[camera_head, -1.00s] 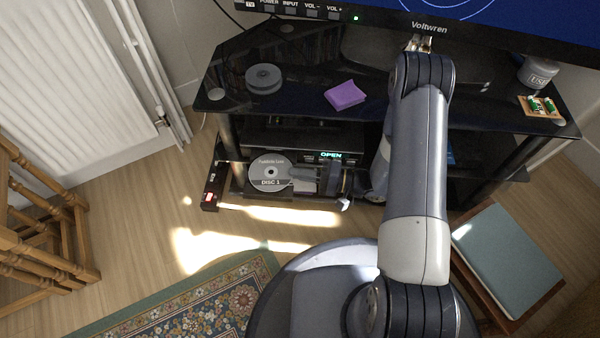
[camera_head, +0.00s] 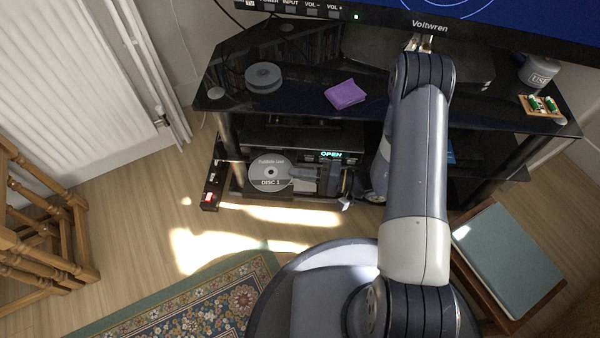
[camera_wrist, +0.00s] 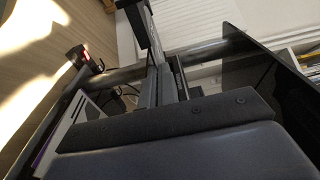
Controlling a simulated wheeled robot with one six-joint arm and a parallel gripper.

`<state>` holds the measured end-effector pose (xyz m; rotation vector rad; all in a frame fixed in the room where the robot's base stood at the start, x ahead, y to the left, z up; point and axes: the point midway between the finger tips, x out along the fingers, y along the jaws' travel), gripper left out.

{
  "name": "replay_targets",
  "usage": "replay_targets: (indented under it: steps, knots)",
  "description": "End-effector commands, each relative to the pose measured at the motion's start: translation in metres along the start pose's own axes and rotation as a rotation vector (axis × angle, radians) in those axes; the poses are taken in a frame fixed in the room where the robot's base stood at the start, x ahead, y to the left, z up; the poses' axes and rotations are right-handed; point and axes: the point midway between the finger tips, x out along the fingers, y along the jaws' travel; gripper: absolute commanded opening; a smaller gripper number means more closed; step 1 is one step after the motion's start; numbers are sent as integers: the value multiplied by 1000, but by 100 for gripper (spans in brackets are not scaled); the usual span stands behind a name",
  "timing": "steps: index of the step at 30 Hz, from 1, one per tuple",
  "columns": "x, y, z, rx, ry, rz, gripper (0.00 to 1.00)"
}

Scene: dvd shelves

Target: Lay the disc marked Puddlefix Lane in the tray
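The grey disc marked Puddlefix Lane (camera_head: 268,174) is label up at the left of the stand's lower opening, in front of the player. My gripper (camera_head: 293,178) reaches it from the right, its fingertips overlapping the disc's right edge; it looks shut on that edge. The player's display reads OPEN. The tray is mostly hidden under the disc and gripper, so I cannot tell whether the disc touches it. In the wrist view my gripper's fingers (camera_wrist: 152,45) point up the picture; the disc's face cannot be made out there.
The black stand (camera_head: 300,108) carries a grey disc stack (camera_head: 263,77), a purple cloth (camera_head: 345,94) and a cup (camera_head: 538,71). A small black box with a red light (camera_head: 211,190) stands left of the disc. The floor in front is clear up to the rug (camera_head: 200,305).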

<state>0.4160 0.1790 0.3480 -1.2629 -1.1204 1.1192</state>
Motion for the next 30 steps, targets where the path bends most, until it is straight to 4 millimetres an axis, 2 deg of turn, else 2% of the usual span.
replay_targets:
  steps: [7, 17, 25, 30]
  knots:
    - [0, 0, 0, 0, 0, 0, 0]
    - [0, 0, 0, 0, 0, 0, 26]
    - [-2, 0, 0, 0, 1, 0, 26]
    - [-17, -2, -1, 1, 4, 0, 26]
